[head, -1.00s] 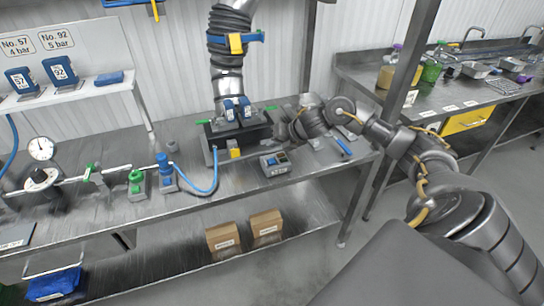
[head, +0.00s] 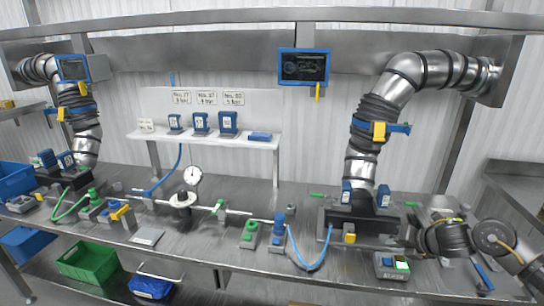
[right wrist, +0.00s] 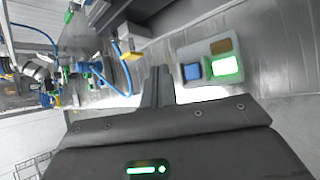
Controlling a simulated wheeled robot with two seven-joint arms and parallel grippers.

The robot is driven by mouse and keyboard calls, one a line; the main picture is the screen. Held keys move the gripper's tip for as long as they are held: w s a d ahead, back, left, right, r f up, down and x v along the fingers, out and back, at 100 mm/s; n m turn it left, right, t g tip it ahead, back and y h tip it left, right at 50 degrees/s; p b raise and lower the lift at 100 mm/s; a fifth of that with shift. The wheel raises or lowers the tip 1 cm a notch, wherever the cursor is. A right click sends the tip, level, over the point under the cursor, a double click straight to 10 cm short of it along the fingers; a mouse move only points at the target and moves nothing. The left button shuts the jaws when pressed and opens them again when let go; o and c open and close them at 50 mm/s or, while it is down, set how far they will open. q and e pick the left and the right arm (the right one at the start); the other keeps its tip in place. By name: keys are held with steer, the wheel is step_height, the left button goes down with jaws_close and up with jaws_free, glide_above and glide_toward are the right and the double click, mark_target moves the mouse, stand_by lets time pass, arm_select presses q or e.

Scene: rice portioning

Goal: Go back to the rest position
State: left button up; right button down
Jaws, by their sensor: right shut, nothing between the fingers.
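My right gripper (head: 408,236) is in the head view at the right end of the bench, behind a small grey box (head: 391,266) with a lit green-white panel and a blue part. The right wrist view shows its narrow fingers (right wrist: 158,88) closed together and empty. The grey box (right wrist: 211,55) lies just to the right of the fingers there, with its green panel lit. Whether the fingers touch anything is not clear. My left gripper is not in view.
The steel bench (head: 335,279) carries a dark block (head: 345,221) under the right duct (head: 399,85), a blue hose (head: 309,266), valves and a gauge (head: 193,177). A blue-handled tool (head: 483,275) lies near my arm. A shelf (head: 210,138) holds blue boxes. Green and blue bins stand below.

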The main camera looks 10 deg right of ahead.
steer(key=a+f, duration=0.1)
steer(key=a, duration=0.1)
steer(key=s+a+f+m, duration=0.1)
steer(key=a+f, duration=0.1)
steer(key=a+f+m, duration=0.1)
steer(key=a+f, duration=0.1)
steer(key=a, duration=0.1)
steer(key=shift+s+a+f+t, duration=0.1)
steer(key=shift+s+f+t, duration=0.1)
steer(key=shift+s+t, duration=0.15)
steer(key=s+a+f+m, duration=0.6)
steer(key=a+m, duration=0.2)
steer(key=a, duration=0.1)
steer(key=s+a+f+m+g+h, duration=0.1)
steer(key=s+a+f+m+g, duration=0.15)
steer(key=s+m, duration=0.9)
steer(key=s+a+f+m+g+h, duration=0.1)
steer(key=s+a+f+m+g, duration=0.2)
steer(key=s+m, duration=0.85)
steer(key=s+d+f+n+g, duration=0.1)
steer(key=s+f+n, duration=0.2)
steer(key=f, duration=1.1)
steer(key=s+f+n+g, duration=0.1)
steer(key=s+f+n, duration=0.15)
steer(key=f, duration=1.15)
steer(key=s+d+f+g, duration=0.1)
steer(key=s+d+f, duration=0.2)
steer(key=s+f, duration=1)
steer(key=s, duration=0.3)
steer(key=shift+h, duration=0.3)
